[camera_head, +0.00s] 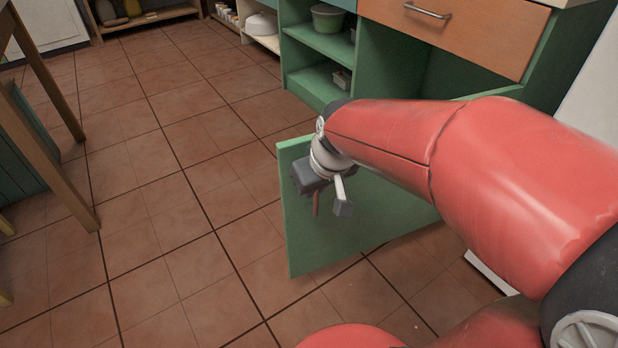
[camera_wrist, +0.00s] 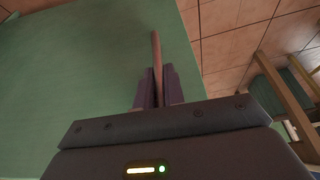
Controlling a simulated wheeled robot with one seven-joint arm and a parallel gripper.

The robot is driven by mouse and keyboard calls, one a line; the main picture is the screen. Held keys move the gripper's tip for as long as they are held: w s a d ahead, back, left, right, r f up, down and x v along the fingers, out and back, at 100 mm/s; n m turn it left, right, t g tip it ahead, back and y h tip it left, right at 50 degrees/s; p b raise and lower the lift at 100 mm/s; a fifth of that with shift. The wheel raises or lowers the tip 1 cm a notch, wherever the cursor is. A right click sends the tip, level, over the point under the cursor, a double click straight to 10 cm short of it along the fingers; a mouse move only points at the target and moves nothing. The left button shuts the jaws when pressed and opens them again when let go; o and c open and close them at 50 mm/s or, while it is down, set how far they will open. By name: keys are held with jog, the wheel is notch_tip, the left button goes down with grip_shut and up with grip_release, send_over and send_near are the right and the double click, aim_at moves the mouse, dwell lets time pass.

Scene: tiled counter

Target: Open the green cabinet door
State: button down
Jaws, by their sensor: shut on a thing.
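The green cabinet door (camera_head: 302,245) stands swung well out from the green cabinet, whose dark interior (camera_head: 455,75) shows behind it. The door also fills the left of the wrist view (camera_wrist: 70,80). My gripper (camera_head: 326,203) is at the door's outer edge, on the side facing the camera. In the wrist view its fingers (camera_wrist: 158,85) are closed around a thin brownish bar, seemingly the door handle (camera_wrist: 156,45). In the head view only a small reddish piece of the handle (camera_head: 316,204) shows beside the fingers. The hinge side is hidden by my arm.
An orange drawer (camera_head: 465,30) with a metal handle sits above the opening. Open green shelves (camera_head: 318,80) hold a green pot (camera_head: 328,18). Wooden furniture legs (camera_head: 55,140) stand at the left. The tiled floor (camera_head: 160,200) left of the door is clear.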

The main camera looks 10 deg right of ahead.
jog(key=shift+s+d, duration=0.15)
jog(key=shift+s, duration=0.55)
jog(key=c, duration=1.5)
grip_release()
jog(key=shift+p+v, duration=0.95)
jog(key=shift+v, duration=3)
jog(key=s+d+r+m+p, duration=0.1)
jog(key=s+r+p, duration=0.2)
jog(key=s+d+r+m+p, duration=0.1)
jog(key=s+r+p, duration=0.2)
jog(key=s+d+r+m+t+h+p, duration=0.1)
jog(key=s+r+p, duration=0.1)
jog(key=s+p, duration=0.1)
jog(key=shift+s+d+r+p, duration=0.1)
jog(key=shift+s+r+p, duration=0.3)
jog(key=shift+s, duration=0.15)
